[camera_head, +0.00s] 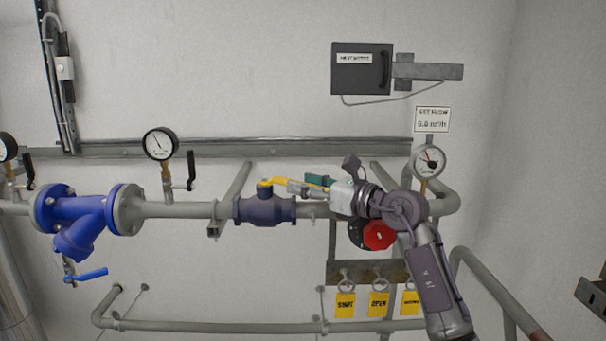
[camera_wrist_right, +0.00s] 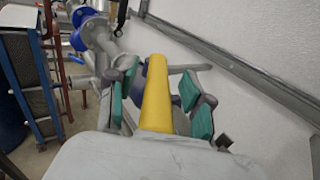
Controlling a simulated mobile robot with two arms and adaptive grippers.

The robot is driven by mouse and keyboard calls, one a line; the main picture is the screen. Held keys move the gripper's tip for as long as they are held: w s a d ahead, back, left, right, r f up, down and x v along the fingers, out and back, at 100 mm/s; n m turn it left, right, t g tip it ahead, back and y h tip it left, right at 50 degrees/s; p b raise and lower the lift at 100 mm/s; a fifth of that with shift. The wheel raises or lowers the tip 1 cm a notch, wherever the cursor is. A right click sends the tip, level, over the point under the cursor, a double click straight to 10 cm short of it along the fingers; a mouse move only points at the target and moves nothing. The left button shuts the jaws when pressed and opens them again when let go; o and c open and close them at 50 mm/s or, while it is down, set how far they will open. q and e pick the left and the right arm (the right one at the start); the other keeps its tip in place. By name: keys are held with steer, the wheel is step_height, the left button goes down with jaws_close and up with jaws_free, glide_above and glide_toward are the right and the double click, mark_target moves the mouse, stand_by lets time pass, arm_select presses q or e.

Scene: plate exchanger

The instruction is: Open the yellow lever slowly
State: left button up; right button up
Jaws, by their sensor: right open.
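The yellow lever (camera_head: 278,181) sits on top of a dark blue valve (camera_head: 264,209) in the horizontal pipe. It points right, toward my right gripper. My right gripper (camera_head: 307,186) is open at the lever's outer part. In the right wrist view, the yellow lever (camera_wrist_right: 157,88) runs up the middle between the two green-padded fingers of my right gripper (camera_wrist_right: 158,92). Gaps show on both sides of the lever, so the fingers are not closed on it. The lever's outer end is hidden by the gripper body. My left gripper is not in view.
A pressure gauge (camera_head: 160,144) and a blue strainer (camera_head: 80,217) are on the pipe to the left. A red handwheel (camera_head: 379,235) is below my right wrist, above yellow tags (camera_head: 379,305). A flow gauge (camera_head: 428,160) stands at the right. The wall is close behind.

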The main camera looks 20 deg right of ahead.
steer(key=shift+w+a, duration=0.35)
steer(key=shift+c, duration=0.2)
jaws_close()
steer(key=shift+d, duration=0.15)
